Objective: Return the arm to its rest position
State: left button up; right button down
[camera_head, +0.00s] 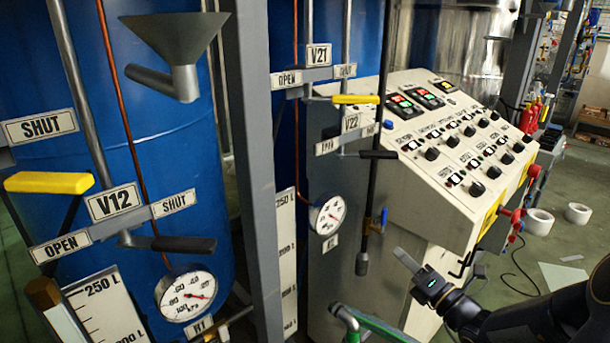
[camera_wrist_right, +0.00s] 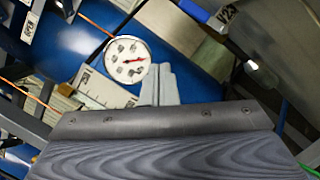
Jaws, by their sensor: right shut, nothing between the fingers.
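My right arm (camera_head: 540,315) comes in from the lower right in the head view. Its gripper (camera_head: 404,262) points up and left, in free space in front of the control cabinet's lower side. Its fingers are shut with nothing between them. In the right wrist view the closed grey fingers (camera_wrist_right: 162,84) show beyond the dark gripper body, with a pressure gauge (camera_wrist_right: 128,59) behind them. My left gripper is not in view.
The sloped control panel (camera_head: 455,135) with rows of knobs stands behind the gripper. A gauge (camera_head: 327,214), a hanging dark rod (camera_head: 362,262) and a grey post (camera_head: 262,200) are to its left. White rolls (camera_head: 539,221) lie on open floor at right.

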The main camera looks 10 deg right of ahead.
jog(key=s+a+r+n+g+y, duration=0.25)
jog(key=s+a+n+g, duration=0.4)
jog(key=a+n, duration=0.35)
jog(key=s+a+r+n+g+y, duration=0.2)
jog(key=s+a+n+g+y, duration=0.25)
jog(key=s+a+n, duration=0.5)
jog(key=s+d+f+n+g+h, duration=0.1)
jog(key=s+d+f+n+h, duration=0.2)
jog(key=n, duration=0.7)
jog(key=s+d+f+n+g+h, duration=0.1)
jog(key=s+d+f+n+h, duration=0.2)
jog(key=s+n+h, duration=0.4)
jog(key=d+n, duration=0.1)
jog(key=n, duration=0.3)
